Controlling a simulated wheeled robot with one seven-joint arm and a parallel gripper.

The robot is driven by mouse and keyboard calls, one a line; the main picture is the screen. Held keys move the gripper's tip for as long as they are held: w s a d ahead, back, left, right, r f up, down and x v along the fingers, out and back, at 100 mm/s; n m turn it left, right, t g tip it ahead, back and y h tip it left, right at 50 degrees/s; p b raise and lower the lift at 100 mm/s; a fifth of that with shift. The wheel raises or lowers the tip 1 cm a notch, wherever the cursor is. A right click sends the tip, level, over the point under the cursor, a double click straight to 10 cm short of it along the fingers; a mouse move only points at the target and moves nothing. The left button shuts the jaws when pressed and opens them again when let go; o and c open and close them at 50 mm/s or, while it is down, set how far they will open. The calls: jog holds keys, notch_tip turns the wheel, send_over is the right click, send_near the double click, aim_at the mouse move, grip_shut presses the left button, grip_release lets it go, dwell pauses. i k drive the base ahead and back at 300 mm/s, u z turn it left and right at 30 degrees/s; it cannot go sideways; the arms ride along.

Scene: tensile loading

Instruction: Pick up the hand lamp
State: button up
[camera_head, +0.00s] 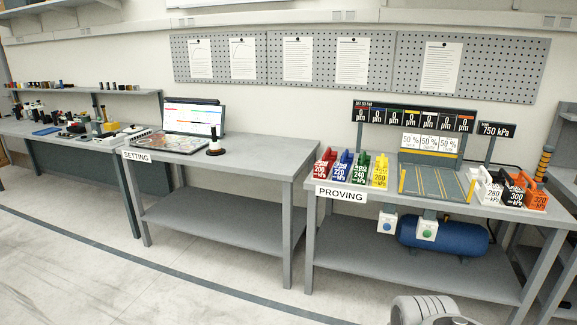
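I cannot make out for certain which thing is the hand lamp. A small dark upright object (215,141) with a wide round base stands alone near the middle of the table marked SETTING (255,149), right of the laptop. Several small items, too small to name surely, crowd the far-left bench (50,128), among them a yellow upright piece (109,122). A rounded grey part of my own arm shows at the bottom edge, right of centre. My gripper's fingers are not in view.
An open laptop (193,118) stands on the SETTING table. The PROVING table (325,222) holds coloured, kPa-marked blocks (353,167) and a yellow-striped grey plate (436,183). A blue tank (443,236) lies on its lower shelf. The floor in front (190,275) is clear.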

aim_at(215, 146)
jog(key=u, duration=0.3)
jog(key=i, duration=2.45)
jog(key=u, duration=1.05)
jog(key=i, duration=1.55)
jog(key=u, duration=0.55)
jog(key=i, duration=0.5)
jog(key=z, duration=0.1)
